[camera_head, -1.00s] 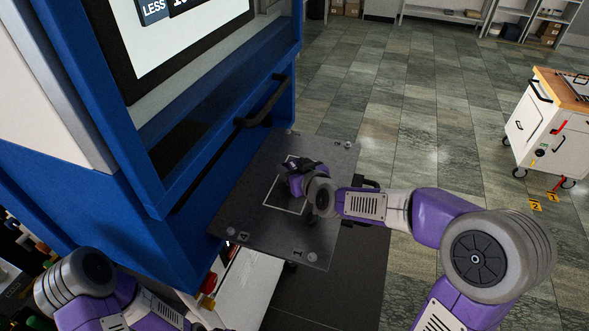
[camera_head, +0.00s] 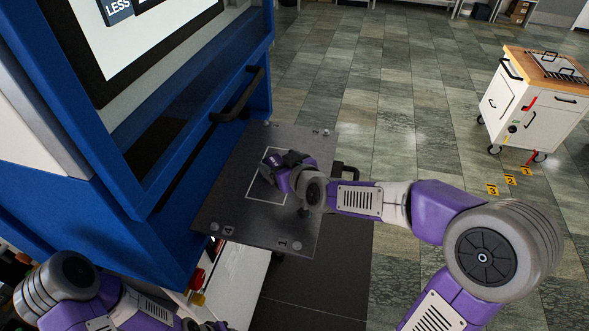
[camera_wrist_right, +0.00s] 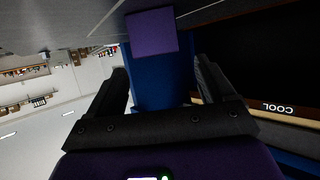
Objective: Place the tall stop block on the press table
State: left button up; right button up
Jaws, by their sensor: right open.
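The press table (camera_head: 226,209) is a dark plate with a white outlined rectangle, jutting from the blue press. My right gripper (camera_head: 271,161) is over the upper part of that outline. In the right wrist view my right gripper (camera_wrist_right: 163,68) is open, its two black fingers wide apart. A purple square-faced block (camera_wrist_right: 152,34), likely the stop block, shows beyond the fingertips with clear space to both fingers. It appears to be at the dark table surface; the exact contact is unclear. The head view hides the block behind the gripper. My left arm is at the lower left; its gripper is barely visible at the bottom edge.
The blue press (camera_head: 140,190) with its black handle (camera_head: 240,96) stands close on the left. A white cart (camera_head: 535,100) with a wooden top is at the right. Yellow numbered floor markers (camera_head: 510,180) lie before it. The tiled floor between is clear.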

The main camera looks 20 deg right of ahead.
jog(key=v, duration=0.8)
jog(key=shift+r, duration=0.15)
jog(key=shift+s, duration=0.1)
